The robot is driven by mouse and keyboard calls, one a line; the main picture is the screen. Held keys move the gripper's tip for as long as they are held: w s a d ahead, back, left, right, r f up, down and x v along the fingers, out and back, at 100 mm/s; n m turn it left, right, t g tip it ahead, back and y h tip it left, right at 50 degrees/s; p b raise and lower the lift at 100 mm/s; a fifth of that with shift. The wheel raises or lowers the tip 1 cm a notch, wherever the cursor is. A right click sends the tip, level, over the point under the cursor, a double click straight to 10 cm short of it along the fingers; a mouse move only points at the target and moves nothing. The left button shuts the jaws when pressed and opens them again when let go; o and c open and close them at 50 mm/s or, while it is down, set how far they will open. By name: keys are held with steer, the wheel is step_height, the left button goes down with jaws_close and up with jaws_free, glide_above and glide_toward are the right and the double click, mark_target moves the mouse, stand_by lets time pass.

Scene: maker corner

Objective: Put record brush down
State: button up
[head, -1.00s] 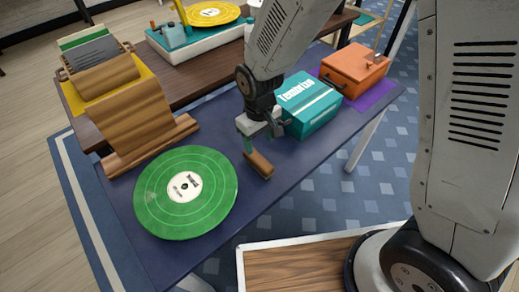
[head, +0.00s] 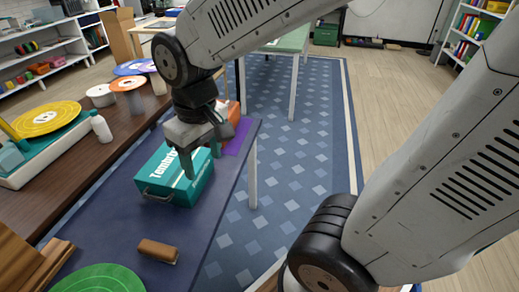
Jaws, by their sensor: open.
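The record brush (head: 158,251), a small brown block, lies on the dark blue table (head: 205,225) near its right edge. Nothing holds it. My gripper (head: 203,170) is open and empty, raised above and behind the brush, in front of the teal box. Its fingers point down and overlap the box in the head view, so I cannot tell how close they are to it.
A green record (head: 100,282) lies at the front left. A turntable with a yellow record (head: 46,119) stands at left. The table around the brush is clear.

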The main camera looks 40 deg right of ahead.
mark_target(156, 248)
steer(key=s+d+r+m, duration=0.1)
steer(key=s+d+r, duration=0.1)
steer(key=s, duration=0.3)
steer(key=s+d+r+m, duration=0.1)
steer(key=s+d+r, duration=0.2)
steer(key=s, duration=0.3)
steer(key=shift+d+m, duration=0.3)
steer(key=shift+o, duration=0.4)
steer(key=shift+w+t, duration=0.1)
steer(key=shift+t, duration=0.2)
